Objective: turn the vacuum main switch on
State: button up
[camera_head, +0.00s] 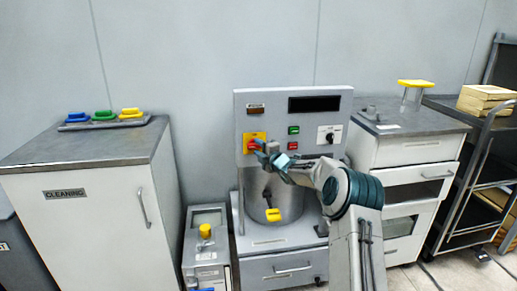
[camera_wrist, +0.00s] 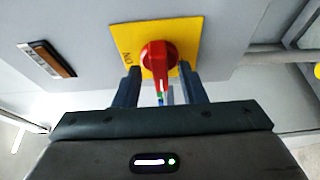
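A red rotary switch (camera_head: 252,146) sits on a yellow plate (camera_head: 247,136) at the left of the grey machine's front panel. In the wrist view, the red knob (camera_wrist: 158,55) stands on the yellow plate (camera_wrist: 185,28), with its grip pointing down the picture. Rotated lettering that looks like "ON" shows at the plate's left. My gripper (camera_head: 267,153) is at the switch, partly covering it in the head view. In the wrist view, my gripper (camera_wrist: 159,73) is open, one finger on each side of the knob, with visible gaps. Whether the fingertips touch the plate is unclear.
The panel also has green (camera_head: 293,130) and red (camera_head: 292,146) buttons and a black selector (camera_head: 329,136). A steel pot (camera_head: 290,220) stands below. A small unit with a yellow knob (camera_head: 205,230) stands lower left. Cabinets flank the machine.

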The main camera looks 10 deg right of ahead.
jog(key=shift+w+a, duration=0.1)
jog(key=shift+w, duration=0.05)
grip_shut()
